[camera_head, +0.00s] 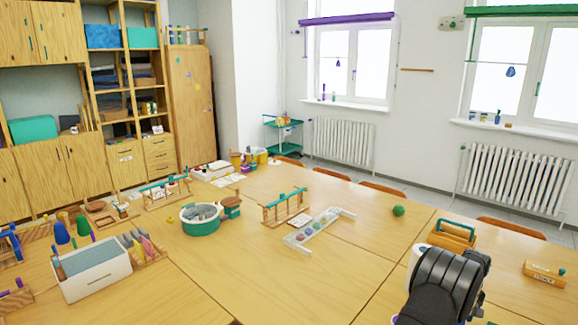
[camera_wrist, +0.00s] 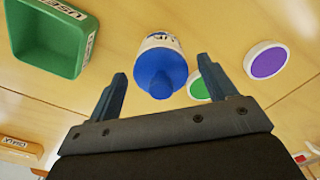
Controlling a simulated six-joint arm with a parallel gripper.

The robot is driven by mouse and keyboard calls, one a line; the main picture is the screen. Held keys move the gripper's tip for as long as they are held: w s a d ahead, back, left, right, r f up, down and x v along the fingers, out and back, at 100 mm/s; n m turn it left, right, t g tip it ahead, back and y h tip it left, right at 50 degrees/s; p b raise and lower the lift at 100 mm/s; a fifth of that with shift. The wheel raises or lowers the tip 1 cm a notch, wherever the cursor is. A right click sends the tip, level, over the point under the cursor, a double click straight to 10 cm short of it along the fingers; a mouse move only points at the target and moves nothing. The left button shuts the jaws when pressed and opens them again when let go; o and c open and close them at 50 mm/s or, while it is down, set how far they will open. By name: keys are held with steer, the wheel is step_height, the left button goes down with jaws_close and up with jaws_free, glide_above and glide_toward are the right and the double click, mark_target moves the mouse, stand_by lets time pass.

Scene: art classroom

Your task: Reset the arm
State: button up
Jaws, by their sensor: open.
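My gripper (camera_wrist: 161,67) shows in the wrist view with its two blue-grey fingers spread wide apart. A white bottle with a blue cap (camera_wrist: 163,70) appears in the gap between and beyond the fingers, and I see no contact with it. In the head view my black and white arm reaches in at the lower right, and the fingers cannot be made out there. The wooden table (camera_head: 185,285) lies under the arm and shows no object held above it.
Beside the bottle are a green disc (camera_wrist: 208,85), a purple disc (camera_wrist: 266,60) and a green labelled bin (camera_wrist: 50,38). The table's front middle is clear.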

step_height(320, 180, up, 9)
steer(key=shift+f, duration=0.1)
step_height(320, 180, down, 12)
steer(key=shift+r, duration=0.1)
steer(key=r, duration=0.5)
steer(key=shift+s+d, duration=0.1)
steer(key=shift+s, duration=0.25)
steer(key=s+d+r, duration=0.2)
steer(key=s+r, duration=0.5)
steer(key=s, duration=0.4)
steer(key=w+a+n, duration=0.4)
steer(key=w+a, duration=1.8)
steer(key=a, duration=0.2)
steer(key=w+a+n, duration=0.2)
steer(key=w+a, duration=0.1)
steer(key=a, duration=1.2)
steer(key=w+a+n, duration=0.2)
steer(key=w+a, duration=0.2)
steer(key=a, duration=1.1)
steer(key=shift+w+f+n, duration=0.15)
steer(key=shift+f+n, duration=0.15)
